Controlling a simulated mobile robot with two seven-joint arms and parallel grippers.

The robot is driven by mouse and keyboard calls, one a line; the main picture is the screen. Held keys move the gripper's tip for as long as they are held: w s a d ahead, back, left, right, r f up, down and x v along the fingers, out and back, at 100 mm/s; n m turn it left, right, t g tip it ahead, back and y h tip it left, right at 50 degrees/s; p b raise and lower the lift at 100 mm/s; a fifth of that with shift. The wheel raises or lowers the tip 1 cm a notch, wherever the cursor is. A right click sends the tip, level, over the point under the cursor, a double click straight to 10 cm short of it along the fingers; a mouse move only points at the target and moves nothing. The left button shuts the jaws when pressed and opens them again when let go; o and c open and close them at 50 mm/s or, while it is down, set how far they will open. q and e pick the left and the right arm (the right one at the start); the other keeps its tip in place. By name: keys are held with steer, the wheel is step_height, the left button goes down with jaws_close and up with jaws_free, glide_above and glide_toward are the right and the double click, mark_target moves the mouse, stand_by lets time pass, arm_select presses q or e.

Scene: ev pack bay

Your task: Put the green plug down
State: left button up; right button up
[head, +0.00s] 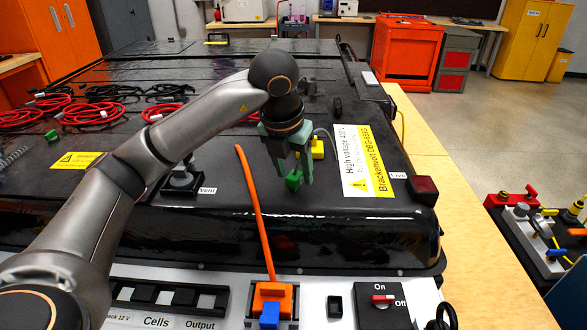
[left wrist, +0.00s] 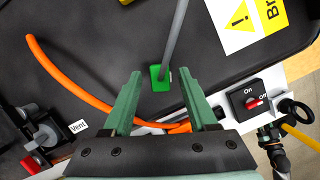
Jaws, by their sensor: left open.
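The green plug (head: 293,180) is a small green block at the fingertips of my left gripper (head: 291,178), over the black pack lid (head: 340,210). In the left wrist view the green plug (left wrist: 160,84) shows just beyond the two pale green fingertips (left wrist: 160,76), with a clear gap on either side. A grey cable (left wrist: 174,40) runs up from it. The plug appears to rest on the lid. My left gripper is open and holds nothing. My right gripper is not in view.
An orange cable (head: 254,210) runs left of the plug to an orange connector (head: 272,298). A yellow connector (head: 318,149) stands behind the gripper. A warning label (head: 358,165) and dark red block (head: 424,185) lie to the right. Red coiled cables (head: 65,112) lie far left.

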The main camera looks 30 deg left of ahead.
arm_select(q)
steer(key=shift+r+p, duration=0.3)
steer(key=shift+r, duration=0.05)
steer(key=p+v, duration=0.3)
steer(key=v, duration=0.9)
steer(key=shift+r, duration=0.25)
